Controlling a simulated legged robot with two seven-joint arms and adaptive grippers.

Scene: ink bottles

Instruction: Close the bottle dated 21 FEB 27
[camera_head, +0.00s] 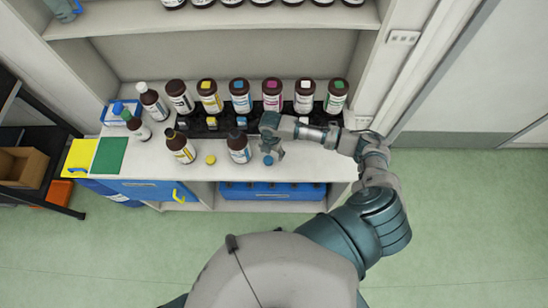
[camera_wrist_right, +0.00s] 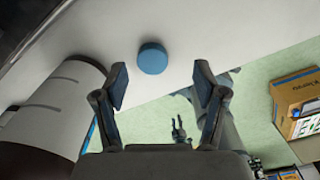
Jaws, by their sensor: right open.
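Two bottles without caps stand near the counter's front edge: one with a yellow-marked label (camera_head: 180,147) and one with a blue-marked label (camera_head: 238,148). No date is readable, so I cannot tell which is dated 21 FEB 27. A yellow cap (camera_head: 210,159) lies between them. A blue cap (camera_head: 267,160) lies right of the blue-marked bottle. My right gripper (camera_head: 272,151) is open and empty by the blue cap. In the right wrist view, the blue cap (camera_wrist_right: 153,58) lies beyond the open fingers (camera_wrist_right: 161,86), with a large bottle (camera_wrist_right: 48,112) at left.
A row of capped bottles (camera_head: 240,96) stands behind, with a dark rack (camera_head: 212,128) in front of it. A green mat (camera_head: 110,155) and a yellow mat (camera_head: 78,157) lie at the left. The counter right of the blue cap is clear.

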